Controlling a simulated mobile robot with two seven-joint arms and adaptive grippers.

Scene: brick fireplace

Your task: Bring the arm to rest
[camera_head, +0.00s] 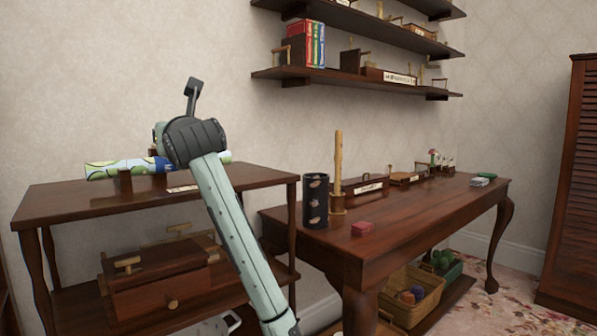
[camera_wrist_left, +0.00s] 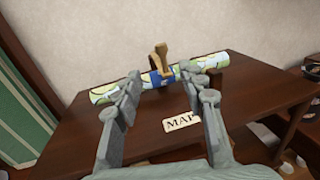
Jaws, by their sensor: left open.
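My left arm (camera_head: 230,230) reaches up across the head view. Its dark wrist end (camera_head: 195,140) is in front of the small side table and hides part of the rolled map. In the left wrist view my left gripper (camera_wrist_left: 163,85) is open, with nothing between its fingers. The rolled map (camera_wrist_left: 205,70), green, white and blue, lies beyond the fingertips, apart from them as far as I can tell. It also shows in the head view (camera_head: 105,170). My right gripper is not in view.
The side table (camera_wrist_left: 250,97) carries a "MAP" label (camera_wrist_left: 182,122) and has a wooden chest (camera_head: 160,285) below. Wall shelves (camera_head: 350,80) hang above.

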